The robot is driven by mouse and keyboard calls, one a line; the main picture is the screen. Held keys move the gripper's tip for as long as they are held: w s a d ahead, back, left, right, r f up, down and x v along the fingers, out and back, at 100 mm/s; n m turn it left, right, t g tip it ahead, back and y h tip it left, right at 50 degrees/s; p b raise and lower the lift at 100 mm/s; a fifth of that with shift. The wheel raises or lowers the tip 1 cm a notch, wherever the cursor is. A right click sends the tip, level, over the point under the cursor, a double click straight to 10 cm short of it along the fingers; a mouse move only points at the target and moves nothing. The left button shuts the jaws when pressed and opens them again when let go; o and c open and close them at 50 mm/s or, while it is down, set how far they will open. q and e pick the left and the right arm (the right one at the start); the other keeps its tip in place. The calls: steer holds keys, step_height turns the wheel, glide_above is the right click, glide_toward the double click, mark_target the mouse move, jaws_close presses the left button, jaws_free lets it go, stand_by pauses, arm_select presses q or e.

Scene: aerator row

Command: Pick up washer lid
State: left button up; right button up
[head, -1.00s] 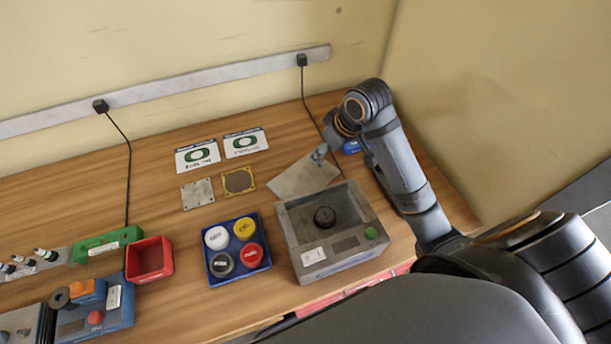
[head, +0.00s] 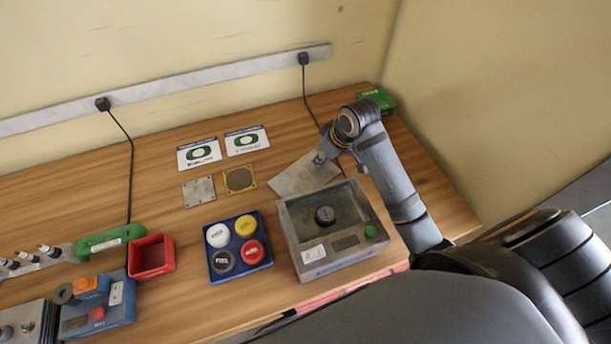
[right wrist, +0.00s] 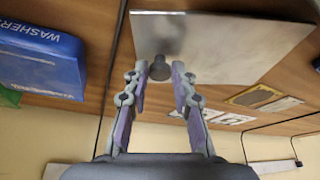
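The washer lid (head: 298,178) is a flat grey metal plate lying on the wooden bench behind the open grey washer box (head: 288,232). In the right wrist view the lid (right wrist: 215,45) carries a small dark round knob (right wrist: 160,69). My right gripper (head: 321,158) is over the lid's far right part. In the right wrist view my right gripper (right wrist: 159,75) is open, with one finger on each side of the knob and small gaps between. Whether either finger touches it is unclear. My left gripper is not in view.
A blue box marked WASHER (right wrist: 40,60) is beside the lid. A green box (head: 376,99) stands at the bench's far right. A blue tray (head: 212,271) of coloured caps, a red bin (head: 152,257) and small plates (head: 199,191) lie left. A black cable (head: 307,95) hangs behind.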

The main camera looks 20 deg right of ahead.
jaws_close()
steer(key=shift+r, duration=0.1)
